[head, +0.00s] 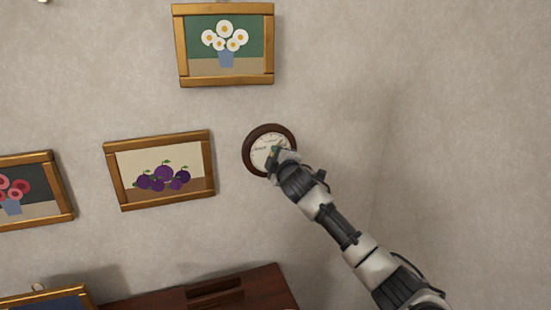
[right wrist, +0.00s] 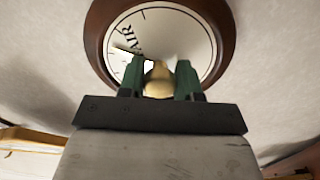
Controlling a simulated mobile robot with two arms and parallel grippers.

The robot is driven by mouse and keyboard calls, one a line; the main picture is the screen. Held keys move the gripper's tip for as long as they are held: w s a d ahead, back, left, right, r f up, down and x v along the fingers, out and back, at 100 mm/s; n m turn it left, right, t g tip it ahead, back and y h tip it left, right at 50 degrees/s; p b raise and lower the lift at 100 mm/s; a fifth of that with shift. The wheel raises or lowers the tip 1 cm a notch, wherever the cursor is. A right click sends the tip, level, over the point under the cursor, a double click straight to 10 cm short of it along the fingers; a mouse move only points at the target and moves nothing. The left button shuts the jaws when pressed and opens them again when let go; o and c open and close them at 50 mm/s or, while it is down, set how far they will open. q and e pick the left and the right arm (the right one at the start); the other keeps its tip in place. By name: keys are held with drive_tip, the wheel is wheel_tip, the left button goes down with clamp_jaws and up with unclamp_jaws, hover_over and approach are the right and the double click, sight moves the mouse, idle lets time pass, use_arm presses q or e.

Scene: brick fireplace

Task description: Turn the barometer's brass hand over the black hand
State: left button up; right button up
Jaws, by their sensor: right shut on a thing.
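The barometer (head: 250,136) hangs on the wall, a round white dial in a dark brown wooden rim. In the right wrist view its dial (right wrist: 176,26) shows part of a printed word, "AIR", and tick marks. My right gripper (head: 276,153) is at the dial. Its green fingers (right wrist: 158,74) are shut on a brass knob (right wrist: 158,82) in front of the dial's middle. A thin dark line (right wrist: 124,51), perhaps the black hand, runs left of the fingers. The brass hand cannot be made out; the gripper hides the dial's centre and lower part. My left gripper is out of view.
Framed pictures hang around: daisies (head: 225,45) above, plums (head: 162,172) to the left, red flowers (head: 30,190) farther left. A dark wooden furniture top (head: 260,288) is below. The wall right of the barometer is bare.

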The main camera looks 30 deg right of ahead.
drive_tip(key=o, duration=0.9)
drive_tip(key=shift+b+v, duration=1.7)
drive_tip(key=shift+v, duration=3.7)
drive_tip(key=shift+f, duration=0.15)
